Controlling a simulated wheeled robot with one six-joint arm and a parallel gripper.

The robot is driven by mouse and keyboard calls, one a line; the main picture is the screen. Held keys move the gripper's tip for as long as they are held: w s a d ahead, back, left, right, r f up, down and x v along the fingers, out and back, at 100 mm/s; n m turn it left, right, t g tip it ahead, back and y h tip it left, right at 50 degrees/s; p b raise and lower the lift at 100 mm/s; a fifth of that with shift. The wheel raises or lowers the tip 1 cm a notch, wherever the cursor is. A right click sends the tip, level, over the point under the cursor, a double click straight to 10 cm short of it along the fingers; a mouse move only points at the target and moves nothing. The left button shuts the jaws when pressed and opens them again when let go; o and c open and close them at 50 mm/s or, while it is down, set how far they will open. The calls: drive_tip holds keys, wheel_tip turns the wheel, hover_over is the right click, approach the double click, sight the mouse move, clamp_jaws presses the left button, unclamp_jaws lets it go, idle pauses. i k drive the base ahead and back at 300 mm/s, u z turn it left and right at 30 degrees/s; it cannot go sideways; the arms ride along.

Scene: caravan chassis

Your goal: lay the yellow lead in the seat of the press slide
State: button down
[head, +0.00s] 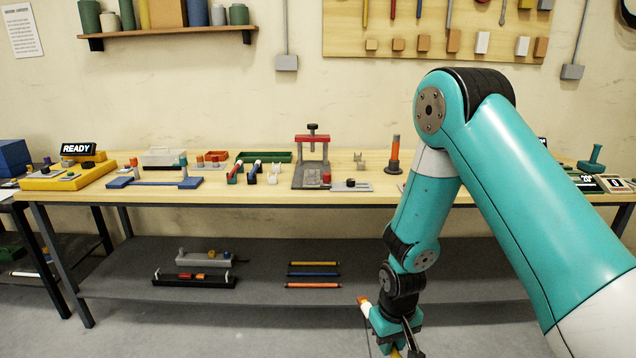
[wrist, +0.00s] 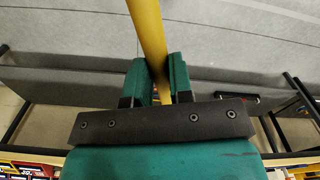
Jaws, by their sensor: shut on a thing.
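My gripper (wrist: 160,82) is shut on a yellow rod, the yellow lead (wrist: 147,32), in the wrist view. The lead runs between the two green fingers toward the top edge; its far end is out of view. In the head view my gripper (head: 390,330) is low at the bottom edge, in front of the lower shelf and well below the bench top. The press (head: 312,139), with a red crossbar and dark screw, stands on the bench. The press slide (head: 351,185), a light grey plate with a dark knob, lies at its front right. Its seat is too small to make out.
The wooden bench top (head: 250,194) holds a blue stand (head: 153,182), a yellow box (head: 66,178) and an orange-and-dark post (head: 394,154). Several coloured bars (head: 313,275) and a black tray (head: 194,281) lie on the dark lower shelf. My arm hides part of the bench's right side.

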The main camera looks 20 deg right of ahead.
sight(312, 178)
drive_tip(key=z, duration=0.75)
drive_tip(key=i, duration=1.05)
drive_tip(key=z, duration=0.05)
